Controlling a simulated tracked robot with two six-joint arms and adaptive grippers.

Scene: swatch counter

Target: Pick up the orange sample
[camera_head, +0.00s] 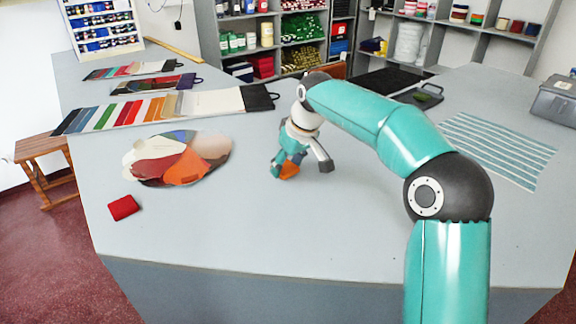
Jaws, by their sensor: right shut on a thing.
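The orange sample (290,170) is a small orange piece between the fingers of my right gripper (291,167), over the middle of the grey counter. My right gripper is shut on it, and its fingers hide part of the sample. I cannot tell whether the sample touches the counter or hangs just above it. The teal right arm comes in from the right front. My left gripper is not in view.
A red sample (124,207) lies at the counter's front left. A pile of coloured swatches (182,160) lies left of my right gripper. Swatch cards (160,108) lie behind it. A striped cloth (497,148) and a grey box (556,100) are at right. The front middle is clear.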

